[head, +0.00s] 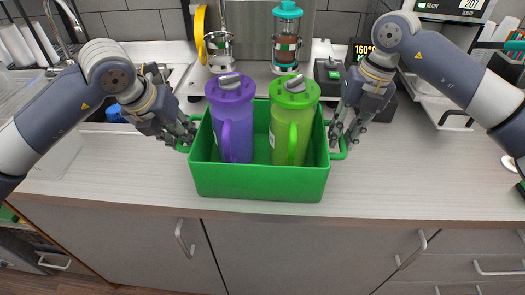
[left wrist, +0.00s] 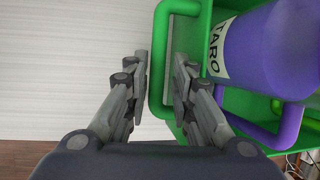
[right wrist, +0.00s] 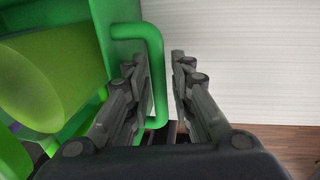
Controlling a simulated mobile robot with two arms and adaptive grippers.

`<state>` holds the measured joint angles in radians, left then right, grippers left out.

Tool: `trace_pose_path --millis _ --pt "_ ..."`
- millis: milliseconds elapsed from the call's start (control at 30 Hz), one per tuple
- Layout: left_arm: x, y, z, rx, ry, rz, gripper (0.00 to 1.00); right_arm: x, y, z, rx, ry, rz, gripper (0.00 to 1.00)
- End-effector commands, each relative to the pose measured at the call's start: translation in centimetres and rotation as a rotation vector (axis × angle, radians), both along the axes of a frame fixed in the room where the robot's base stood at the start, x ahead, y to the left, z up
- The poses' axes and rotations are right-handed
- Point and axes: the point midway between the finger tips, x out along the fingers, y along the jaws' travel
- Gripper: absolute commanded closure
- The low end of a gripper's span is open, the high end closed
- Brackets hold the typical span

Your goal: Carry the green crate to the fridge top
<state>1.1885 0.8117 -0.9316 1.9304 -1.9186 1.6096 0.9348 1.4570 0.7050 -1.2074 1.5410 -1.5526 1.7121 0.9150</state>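The green crate (head: 260,183) sits level near the front edge of the counter, with a loop handle at each end. It holds a purple pitcher (head: 233,115) and a light green pitcher (head: 293,118), both upright. My left gripper (head: 188,138) is at the crate's left handle (left wrist: 158,70), its fingers apart on either side of the bar. My right gripper (head: 338,140) is at the right handle (right wrist: 156,75), its fingers also apart on either side of the bar. Small gaps seem to show between fingers and bars. The fridge top is not identifiable in view.
Behind the crate stand a blender-like jar (head: 286,38) with a teal lid and a steel cup device with a yellow part (head: 199,35). A sink (head: 50,80) is at the left. The counter (head: 430,170) is clear to the right of the crate.

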Motion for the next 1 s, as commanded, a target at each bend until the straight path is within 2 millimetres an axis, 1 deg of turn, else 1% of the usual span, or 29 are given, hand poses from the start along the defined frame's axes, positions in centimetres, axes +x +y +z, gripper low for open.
trace_pose_path --millis 33,167,467,500,567,600,867,900,1000 --pt "0.16 -0.12 -0.5 -0.001 0.002 0.0 0.77 -0.03 0.11 -0.5 -0.001 0.001 0.001 0.78" --pt "0.46 -0.25 -1.11 0.0 0.0 0.0 0.77 0.01 0.25 -1.23 0.0 0.0 0.001 0.78" --pt "0.53 -0.28 -1.3 0.0 0.0 0.0 0.77 0.01 0.27 -1.4 0.0 -0.001 0.001 0.78" --pt "0.53 -0.28 -1.3 0.0 0.0 0.0 0.81 0.01 0.27 -1.4 0.0 -0.001 0.001 0.83" --pt "0.52 -0.28 -1.29 -0.001 0.0 0.0 0.95 0.01 0.27 -1.39 0.0 -0.001 0.001 0.96" --pt "0.53 -0.28 -1.29 0.0 0.0 0.0 1.0 0.01 0.27 -1.38 0.0 -0.001 0.001 1.0" --pt "0.52 -0.25 -1.27 0.0 0.0 0.0 1.0 0.02 0.27 -1.35 0.0 -0.001 0.001 1.0" --pt "0.65 -0.29 -0.87 -0.003 -0.008 0.0 1.0 0.12 0.33 -0.99 0.003 -0.007 0.001 1.0" --pt "0.65 -0.29 -0.82 -0.003 -0.008 0.0 1.0 0.12 0.33 -0.93 0.003 -0.007 0.001 1.0"
